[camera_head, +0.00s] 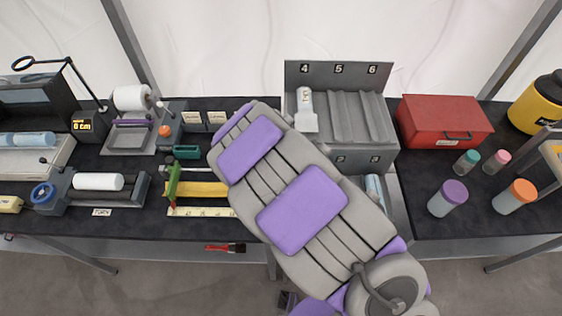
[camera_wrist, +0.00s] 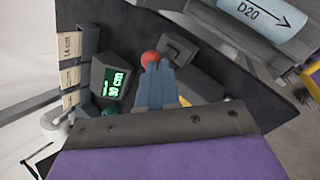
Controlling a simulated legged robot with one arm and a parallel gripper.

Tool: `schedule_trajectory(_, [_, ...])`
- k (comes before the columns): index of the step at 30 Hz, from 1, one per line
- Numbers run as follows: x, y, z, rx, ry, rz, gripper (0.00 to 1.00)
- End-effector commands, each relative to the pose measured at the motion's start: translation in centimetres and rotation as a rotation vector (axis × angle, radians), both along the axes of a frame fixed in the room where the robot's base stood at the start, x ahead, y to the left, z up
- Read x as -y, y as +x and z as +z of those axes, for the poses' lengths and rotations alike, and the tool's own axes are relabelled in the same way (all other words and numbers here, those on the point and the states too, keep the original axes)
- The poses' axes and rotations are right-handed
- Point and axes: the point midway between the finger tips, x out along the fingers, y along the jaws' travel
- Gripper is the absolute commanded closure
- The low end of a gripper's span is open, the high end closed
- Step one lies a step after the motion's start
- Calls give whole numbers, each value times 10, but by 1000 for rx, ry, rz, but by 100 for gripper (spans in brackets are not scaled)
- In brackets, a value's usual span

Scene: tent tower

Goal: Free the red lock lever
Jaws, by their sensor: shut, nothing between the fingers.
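In the wrist view a round red knob (camera_wrist: 150,58) stands just beyond the tips of my gripper (camera_wrist: 154,74). It looks like the end of the red lock lever; its stem is hidden behind the fingers. My gripper's blue-grey fingers are together and empty. I cannot tell whether they touch the knob. A dark box with a green display reading 30 cm (camera_wrist: 116,82) stands left of the fingers. In the head view my arm covers the gripper, and I cannot make out the knob there.
Around the fingers are a dark block (camera_wrist: 178,46), a teal knob (camera_wrist: 109,112) and a tube marked D20 (camera_wrist: 262,22).

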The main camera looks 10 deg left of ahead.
Motion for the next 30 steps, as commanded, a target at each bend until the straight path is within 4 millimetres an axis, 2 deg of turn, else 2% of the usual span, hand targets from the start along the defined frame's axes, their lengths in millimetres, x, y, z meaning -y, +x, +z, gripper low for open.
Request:
schedule_trajectory(9, [12,1,-4,-8,-2,-4,100])
schedule_trajectory(22, [6,-2,-5,-6,-7,-2,100])
schedule_trajectory(30, [9,-1,-4,-7,-4,-2,100])
